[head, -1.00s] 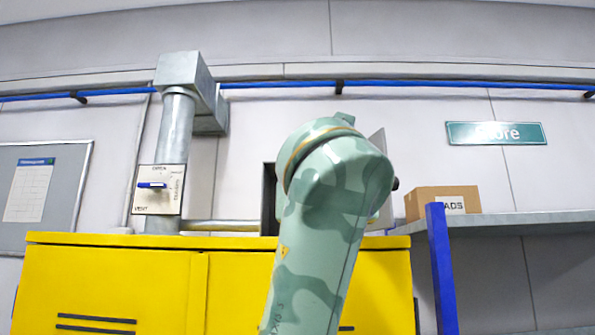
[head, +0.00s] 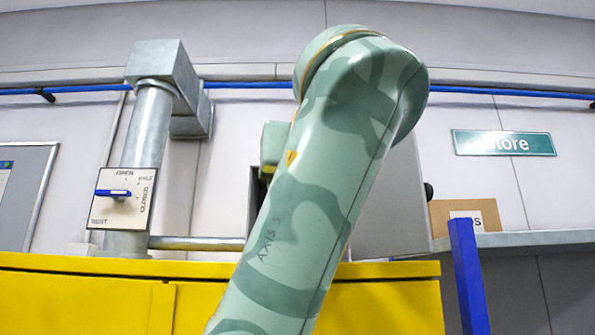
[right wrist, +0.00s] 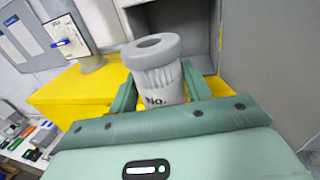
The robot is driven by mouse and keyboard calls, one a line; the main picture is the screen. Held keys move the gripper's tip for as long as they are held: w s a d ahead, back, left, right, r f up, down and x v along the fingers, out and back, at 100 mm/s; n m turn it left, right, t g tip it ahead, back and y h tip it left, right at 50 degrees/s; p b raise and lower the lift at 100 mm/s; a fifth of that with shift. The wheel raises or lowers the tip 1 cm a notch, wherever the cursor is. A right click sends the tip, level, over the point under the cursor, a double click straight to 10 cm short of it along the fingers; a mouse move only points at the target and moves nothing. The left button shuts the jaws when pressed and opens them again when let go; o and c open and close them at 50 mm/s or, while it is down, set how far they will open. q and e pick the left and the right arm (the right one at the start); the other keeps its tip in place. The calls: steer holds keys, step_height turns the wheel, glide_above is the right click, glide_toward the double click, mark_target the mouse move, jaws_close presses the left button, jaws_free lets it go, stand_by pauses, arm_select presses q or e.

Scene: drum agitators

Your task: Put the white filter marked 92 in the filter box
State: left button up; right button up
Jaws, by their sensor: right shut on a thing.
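In the right wrist view my right gripper (right wrist: 161,88) is shut on a whitish cylindrical filter (right wrist: 153,57) with a hole in its top. Its side reads "No."; any number below is hidden by the gripper. The filter is upright, in front of an open grey box (right wrist: 233,40) with a dark inside, which I take to be the filter box. I cannot tell whether the filter is past its opening. In the head view my arm hides most of this box, and its open grey door (head: 392,205) shows beside the arm. My left gripper is not in view.
A yellow cabinet (head: 75,300) stands below the box. A lever plate (head: 122,200) and duct (head: 150,130) are at left.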

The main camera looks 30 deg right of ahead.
steer(key=shift+w+d, duration=0.25)
steer(key=shift+w, duration=0.15)
steer(key=shift+s+d+f+p+x, duration=0.25)
steer(key=shift+d+p+x, duration=0.35)
steer(key=shift+p+x, duration=1.75)
steer(key=shift+s+d+f+p+x, duration=0.2)
steer(key=shift+d+f+p+x, duration=0.3)
steer(key=shift+x, duration=3.65)
steer(key=shift+s+d+f+p+x, duration=0.2)
steer(key=shift+d+p+x, duration=0.95)
steer(key=shift+x, duration=2.1)
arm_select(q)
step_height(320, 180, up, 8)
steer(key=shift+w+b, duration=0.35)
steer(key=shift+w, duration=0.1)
arm_select(e)
steer(key=shift+a+f, duration=0.45)
steer(key=shift+f, duration=0.05)
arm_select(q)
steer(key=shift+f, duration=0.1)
arm_select(e)
steer(key=o, duration=1)
steer(key=shift+o, duration=0.2)
